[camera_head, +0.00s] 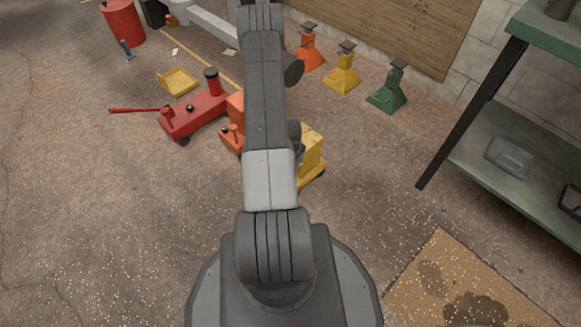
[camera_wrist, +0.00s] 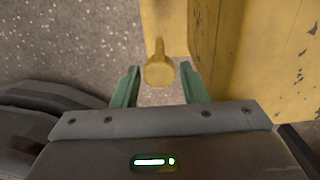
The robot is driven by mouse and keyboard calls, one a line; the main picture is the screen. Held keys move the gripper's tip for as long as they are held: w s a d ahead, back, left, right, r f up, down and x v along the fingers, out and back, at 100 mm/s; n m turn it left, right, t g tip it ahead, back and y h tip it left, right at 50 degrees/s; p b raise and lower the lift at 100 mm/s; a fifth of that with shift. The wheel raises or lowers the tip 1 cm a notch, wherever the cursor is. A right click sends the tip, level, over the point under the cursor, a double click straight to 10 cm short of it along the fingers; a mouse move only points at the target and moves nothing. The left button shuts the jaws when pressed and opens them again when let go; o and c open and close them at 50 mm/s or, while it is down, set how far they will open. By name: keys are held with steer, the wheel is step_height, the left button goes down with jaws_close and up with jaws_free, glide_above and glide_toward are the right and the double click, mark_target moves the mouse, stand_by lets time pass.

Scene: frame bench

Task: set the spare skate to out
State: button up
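A yellow skate (camera_head: 313,157) stands on the floor, partly hidden behind my arm in the head view; its yellow body (camera_wrist: 265,60) fills the right of the wrist view. A yellow lever with a round knob (camera_wrist: 159,72) shows there too. My gripper (camera_wrist: 158,84) has its two green fingers apart, one on each side of the knob, with visible gaps. My gripper is hidden in the head view. A red skate (camera_head: 196,114) with a long handle and an orange skate (camera_head: 234,137) stand to its left. No marking shows which one is the spare.
Orange (camera_head: 308,50), yellow (camera_head: 342,72) and green (camera_head: 388,91) stands line the back near a wooden board (camera_head: 390,30). A green shelf (camera_head: 520,155) is at right. A yellow tray-like piece (camera_head: 177,82) and a red drum (camera_head: 123,22) are at left. The left foreground floor is clear.

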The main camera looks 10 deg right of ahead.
step_height(320, 180, up, 14)
steer(key=p, duration=0.4)
steer(key=shift+f, duration=0.15)
step_height(320, 180, down, 14)
steer(key=b, duration=0.4)
steer(key=shift+d, duration=0.15)
stand_by(0.3)
